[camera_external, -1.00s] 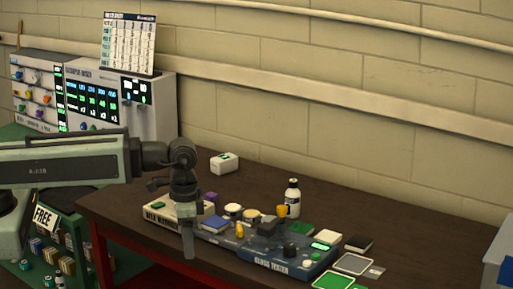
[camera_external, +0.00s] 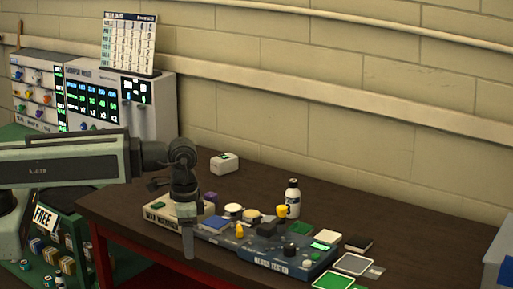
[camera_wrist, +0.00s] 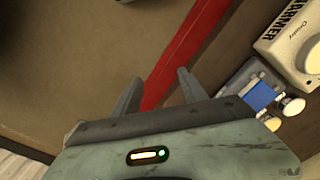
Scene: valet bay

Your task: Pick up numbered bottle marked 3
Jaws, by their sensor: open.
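No number 3 is legible on any bottle. A white bottle with a dark cap and dark label (camera_external: 292,198) stands upright at the back of the dark workbench (camera_external: 400,215). Several small bottles or jars, one of them here (camera_external: 67,265), sit on the green rack at the lower left, too small to read. My gripper (camera_external: 188,252) points down at the bench's front edge, left of the white bottle and apart from it. In the wrist view my gripper (camera_wrist: 158,90) has its two fingers spread with nothing between them; no numbered bottle is identifiable there.
A blue tester unit (camera_external: 270,255) with knobs and pads lies on the bench, right of my gripper. A cream warmer box (camera_external: 160,212) is close behind it. A small white box (camera_external: 224,163) stands farther back. The bench's red front rail (camera_wrist: 165,65) crosses below the fingers.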

